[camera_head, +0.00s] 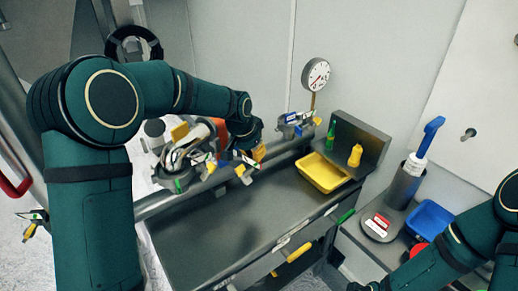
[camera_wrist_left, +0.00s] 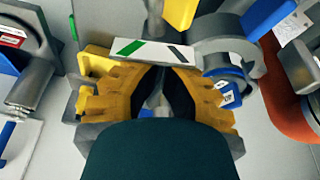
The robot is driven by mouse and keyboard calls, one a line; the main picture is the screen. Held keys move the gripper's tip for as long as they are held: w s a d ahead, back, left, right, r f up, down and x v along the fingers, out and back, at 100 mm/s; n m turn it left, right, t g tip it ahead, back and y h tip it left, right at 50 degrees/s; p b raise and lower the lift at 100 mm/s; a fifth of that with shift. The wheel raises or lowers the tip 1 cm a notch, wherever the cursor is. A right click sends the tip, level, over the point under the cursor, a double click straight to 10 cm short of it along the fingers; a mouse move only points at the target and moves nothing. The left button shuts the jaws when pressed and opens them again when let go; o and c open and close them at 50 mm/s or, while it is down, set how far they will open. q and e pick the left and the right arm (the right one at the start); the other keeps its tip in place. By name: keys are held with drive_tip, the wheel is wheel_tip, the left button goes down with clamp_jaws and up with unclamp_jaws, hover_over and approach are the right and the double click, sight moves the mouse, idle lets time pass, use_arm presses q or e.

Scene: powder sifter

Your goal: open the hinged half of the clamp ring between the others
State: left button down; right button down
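Several clamp rings with coloured tabs sit along a grey horizontal pipe in the head view. The left cluster (camera_head: 185,160) is shiny metal, and another ring (camera_head: 293,122) with blue and yellow tabs is farther right. My left gripper (camera_head: 258,153) is between them, at the pipe, its yellow fingers partly hidden by my arm. In the left wrist view the fingers (camera_wrist_left: 163,75) converge behind a pale plate (camera_wrist_left: 150,50) with a green stripe. Their tips are hidden, so I cannot tell whether they hold anything. Grey curved ring parts (camera_wrist_left: 225,50) with blue tabs lie right beside them.
A grey bench (camera_head: 225,225) lies below the pipe, with a yellow tray (camera_head: 322,173) and yellow bottle (camera_head: 355,155). A gauge (camera_head: 315,74) stands behind. At right are a blue-handled tool (camera_head: 428,135) in a cylinder, a blue bin (camera_head: 430,220) and my right arm.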

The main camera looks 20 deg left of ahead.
sight(249, 167)
use_arm(q)
drive_tip(key=shift+s+a+m+h, duration=0.3)
drive_tip(key=shift+s+a+m, duration=0.35)
drive_tip(key=shift+s+m, duration=0.3)
drive_tip(key=shift+s+a, duration=0.35)
drive_tip(key=shift+s, duration=0.1)
